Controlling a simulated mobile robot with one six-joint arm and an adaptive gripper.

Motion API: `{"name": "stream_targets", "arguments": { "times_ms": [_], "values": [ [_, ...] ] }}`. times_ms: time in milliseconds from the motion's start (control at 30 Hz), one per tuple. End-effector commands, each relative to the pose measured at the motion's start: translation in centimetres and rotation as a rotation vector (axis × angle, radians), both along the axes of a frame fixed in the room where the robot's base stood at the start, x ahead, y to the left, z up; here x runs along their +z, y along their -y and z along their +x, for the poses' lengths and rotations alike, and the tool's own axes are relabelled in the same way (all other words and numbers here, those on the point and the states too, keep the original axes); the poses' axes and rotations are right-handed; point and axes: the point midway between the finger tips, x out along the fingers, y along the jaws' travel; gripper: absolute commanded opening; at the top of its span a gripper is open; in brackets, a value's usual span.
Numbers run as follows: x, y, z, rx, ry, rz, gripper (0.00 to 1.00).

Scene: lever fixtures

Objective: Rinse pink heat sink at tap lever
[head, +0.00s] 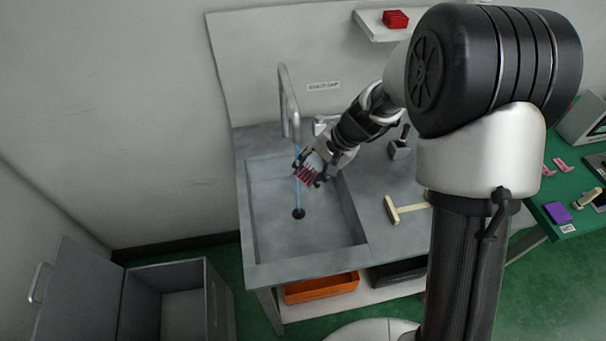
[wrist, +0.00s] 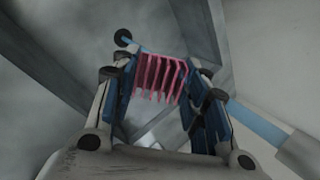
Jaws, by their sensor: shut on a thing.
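The pink finned heat sink (head: 308,173) is held in my gripper (head: 308,170) over the grey sink basin (head: 320,243). In the wrist view the heat sink (wrist: 160,76) sits between the two fingers of my gripper (wrist: 160,85), fins showing. The grey tap spout (head: 286,95) arches over the basin, and a thin blue water stream (head: 298,195) falls from it to the round drain (head: 298,213). The stream passes at the heat sink's left edge; I cannot tell whether it touches. The tap's lever is mostly hidden behind my arm; a grey fitting (head: 322,124) shows beside the spout.
A small dark-handled lever box (head: 399,147) and a cream T-shaped tool (head: 402,209) are on the counter to the right. A red finned block (head: 395,19) sits on the wall shelf. An open grey bin (head: 182,308) stands at lower left. A green table (head: 561,185) is at right.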

Motion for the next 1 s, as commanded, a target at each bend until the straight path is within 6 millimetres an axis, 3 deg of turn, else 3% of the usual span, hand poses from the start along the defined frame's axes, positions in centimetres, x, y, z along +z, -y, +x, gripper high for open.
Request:
{"name": "stream_targets", "arguments": {
  "times_ms": [533,1000],
  "values": [
    [0.0,-0.7,-0.8,-0.001,0.0,0.0,0.17],
    [-0.1,1.7,-3.4,-0.001,0.001,0.0,0.17]
  ]
}}
